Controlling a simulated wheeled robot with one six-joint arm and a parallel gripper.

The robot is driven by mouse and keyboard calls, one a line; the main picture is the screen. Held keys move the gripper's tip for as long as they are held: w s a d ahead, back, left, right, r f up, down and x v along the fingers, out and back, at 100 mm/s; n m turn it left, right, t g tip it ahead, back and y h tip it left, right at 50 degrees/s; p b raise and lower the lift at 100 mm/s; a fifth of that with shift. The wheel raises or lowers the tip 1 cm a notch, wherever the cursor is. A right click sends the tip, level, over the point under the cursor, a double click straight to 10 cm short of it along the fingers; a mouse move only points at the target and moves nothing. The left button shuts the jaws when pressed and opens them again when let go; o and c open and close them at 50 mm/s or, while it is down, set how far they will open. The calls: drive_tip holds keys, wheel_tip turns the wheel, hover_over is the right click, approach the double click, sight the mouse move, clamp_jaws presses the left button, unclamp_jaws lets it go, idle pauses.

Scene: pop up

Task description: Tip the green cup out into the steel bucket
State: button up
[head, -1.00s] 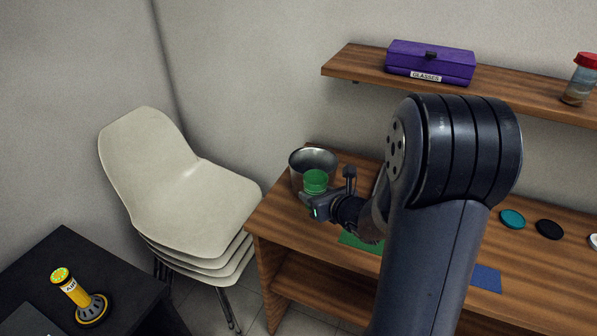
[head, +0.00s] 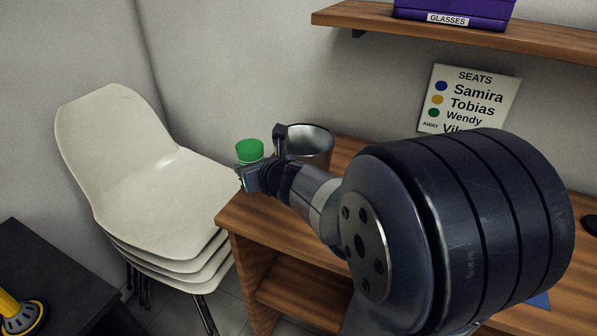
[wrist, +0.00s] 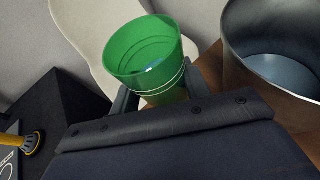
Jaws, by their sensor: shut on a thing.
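The green cup (head: 249,151) is in my gripper (head: 250,172), left of the steel bucket (head: 310,145) in the head view. My gripper is shut on the cup. In the wrist view the cup (wrist: 146,55) sits between the two fingers, its mouth facing the camera, with a small pale spot visible inside. The steel bucket (wrist: 275,50) stands to the right of the cup in the wrist view, apart from it. The bucket is on the wooden desk; its lower part is hidden by my gripper and arm in the head view.
Stacked cream chairs (head: 150,170) stand left of the desk (head: 262,222). A shelf (head: 350,18) with a purple glasses box (head: 455,12) hangs above. A seats sign (head: 468,98) is on the wall. A dark table (head: 50,275) with a yellow object (head: 20,312) is at lower left.

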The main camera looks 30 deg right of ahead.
sight(251, 143)
drive_tip(key=shift+d+r, duration=0.15)
drive_tip(key=shift+d, duration=0.15)
drive_tip(key=shift+m+y, duration=0.3)
drive_tip(key=shift+m, duration=0.5)
drive_tip(key=r+p, duration=0.1)
drive_tip(key=p, duration=0.1)
drive_tip(key=r+p, duration=0.2)
drive_tip(key=d+r+p, duration=0.1)
drive_tip(key=r+p, duration=0.1)
drive_tip(key=p, duration=0.1)
drive_tip(key=shift+r, duration=0.1)
drive_tip(key=r+p, duration=0.1)
drive_tip(key=p, duration=0.1)
drive_tip(key=d+r+m+y+p, duration=0.1)
drive_tip(key=p, duration=0.2)
drive_tip(key=shift+r+m, duration=0.3)
drive_tip(key=m+y+p, duration=0.1)
drive_tip(key=m, duration=0.1)
drive_tip(key=d+m+y+p, duration=0.1)
drive_tip(key=m+p, duration=0.1)
drive_tip(key=d+m+t+y+p, duration=0.1)
drive_tip(key=p, duration=0.1)
drive_tip(key=shift+w+d+r+m+y, duration=0.1)
drive_tip(key=shift+r+m+y, duration=0.2)
drive_tip(key=shift+r+m, duration=0.1)
drive_tip(key=shift+f, duration=0.1)
idle(1.0)
drive_tip(key=shift+m, duration=0.3)
idle(2.9)
